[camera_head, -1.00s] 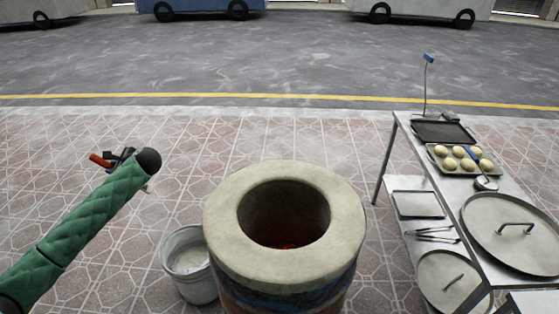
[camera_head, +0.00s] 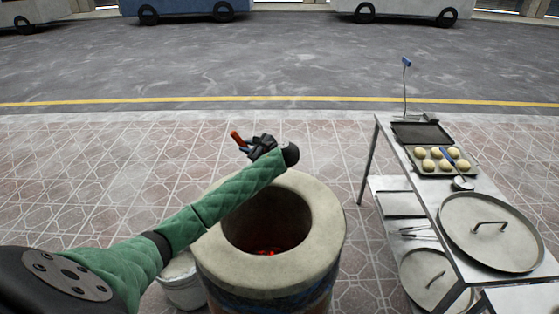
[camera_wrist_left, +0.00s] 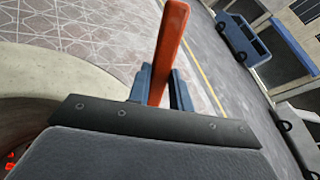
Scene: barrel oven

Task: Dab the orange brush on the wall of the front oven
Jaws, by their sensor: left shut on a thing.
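The front oven (camera_head: 318,262) is a round barrel with a pale rim and a dark open mouth, glowing red at the bottom. My left gripper (camera_head: 248,144) is above the far left part of its rim, on a green-sleeved arm. It is shut on the orange brush (camera_head: 236,138), whose orange handle sticks out up and to the left. In the left wrist view the orange handle (camera_wrist_left: 169,50) stands up between the blue fingers (camera_wrist_left: 160,85). The brush's bristle end is hidden in both views. My right gripper is not in view.
A bucket (camera_head: 184,288) stands left of the oven, partly behind my arm. A metal table (camera_head: 440,195) on the right holds a dark tray (camera_head: 421,133), a tray of dough balls (camera_head: 465,168) and a round lid (camera_head: 491,233). Paving beyond the oven is clear.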

